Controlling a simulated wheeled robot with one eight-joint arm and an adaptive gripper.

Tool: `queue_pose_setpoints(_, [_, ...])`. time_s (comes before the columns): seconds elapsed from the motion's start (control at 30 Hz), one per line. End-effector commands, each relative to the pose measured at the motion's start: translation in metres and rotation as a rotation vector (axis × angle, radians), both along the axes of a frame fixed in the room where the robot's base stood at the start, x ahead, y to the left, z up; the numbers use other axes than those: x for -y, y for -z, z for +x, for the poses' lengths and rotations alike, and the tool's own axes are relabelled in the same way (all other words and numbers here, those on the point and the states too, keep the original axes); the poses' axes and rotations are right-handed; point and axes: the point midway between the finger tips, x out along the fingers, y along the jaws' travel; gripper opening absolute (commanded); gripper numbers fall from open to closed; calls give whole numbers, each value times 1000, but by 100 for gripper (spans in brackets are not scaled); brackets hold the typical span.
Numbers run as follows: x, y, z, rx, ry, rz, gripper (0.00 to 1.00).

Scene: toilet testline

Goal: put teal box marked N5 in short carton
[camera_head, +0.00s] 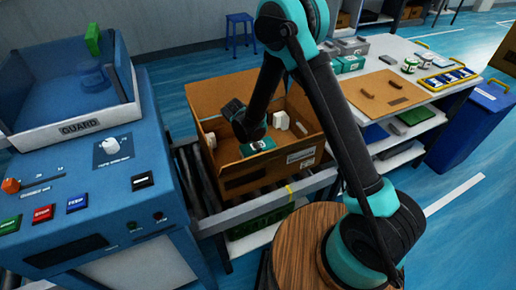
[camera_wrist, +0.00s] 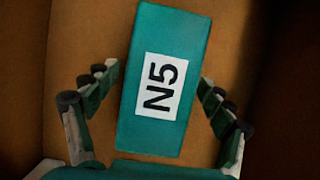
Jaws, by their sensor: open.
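The teal box marked N5 (camera_wrist: 165,80) lies inside a brown carton, its white label facing up in the wrist view. A teal item with a pale mark shows low in the open brown carton (camera_head: 235,178) in the head view and appears to be this box. My gripper (camera_wrist: 160,100) is open, with one finger on either side of the box's lower part and gaps between. In the head view my arm reaches down into the carton, and the fingers are hard to make out. I cannot tell whether this carton is the short one.
The carton stands on a roller conveyor beside a blue machine (camera_head: 75,170) with a guard. Small white blocks (camera_head: 281,120) are in the carton. A table behind at right holds teal boxes (camera_head: 350,63), a brown board (camera_head: 383,92) and a blue tray (camera_head: 447,78). A blue bin (camera_head: 470,125) stands right.

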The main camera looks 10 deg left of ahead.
Motion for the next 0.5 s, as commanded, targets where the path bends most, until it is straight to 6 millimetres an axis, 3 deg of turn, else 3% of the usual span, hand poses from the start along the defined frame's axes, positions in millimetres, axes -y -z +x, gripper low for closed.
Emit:
queue_pose_setpoints(0.23, [-6,-21,-5,0,-1,0,82])
queue_pose_setpoints(0.5, [-23,-71,-18,0,-1,0,82])
